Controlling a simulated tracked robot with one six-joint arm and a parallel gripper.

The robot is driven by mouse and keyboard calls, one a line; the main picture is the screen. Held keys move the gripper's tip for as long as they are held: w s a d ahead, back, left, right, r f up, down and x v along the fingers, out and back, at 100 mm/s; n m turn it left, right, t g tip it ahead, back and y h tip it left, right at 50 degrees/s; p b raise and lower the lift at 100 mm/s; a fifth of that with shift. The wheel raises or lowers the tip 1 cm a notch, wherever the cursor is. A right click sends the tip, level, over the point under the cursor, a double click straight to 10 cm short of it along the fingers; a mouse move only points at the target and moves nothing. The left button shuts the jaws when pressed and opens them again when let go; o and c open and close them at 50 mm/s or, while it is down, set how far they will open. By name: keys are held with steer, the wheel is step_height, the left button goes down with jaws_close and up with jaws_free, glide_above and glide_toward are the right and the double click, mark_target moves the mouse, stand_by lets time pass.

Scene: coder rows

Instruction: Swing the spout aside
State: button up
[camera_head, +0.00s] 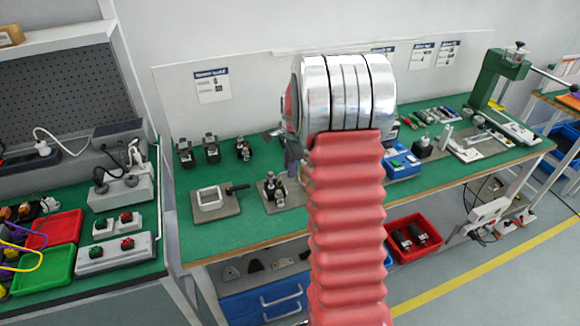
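I cannot pick out a spout for certain. A small upright curved fitting (134,156) on a pale box at the left has a spout-like shape, but it is too small to be sure. My arm, with a red ribbed sleeve and a silver joint, rises through the middle and hides part of the green bench. Dark parts that look like my gripper (284,148) show just left of the arm, above the bench near a small black clamp fixture (274,190). The arm hides most of the gripper, so its opening and any contact are unclear.
A grey plate with a white square frame (209,198) lies left of the arm. Several small black fixtures (212,147) stand behind it. Red (55,230) and green (46,270) trays are on the left bench. A green press (497,78) stands at the far right.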

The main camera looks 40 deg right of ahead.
jaws_close()
stand_by(1.1)
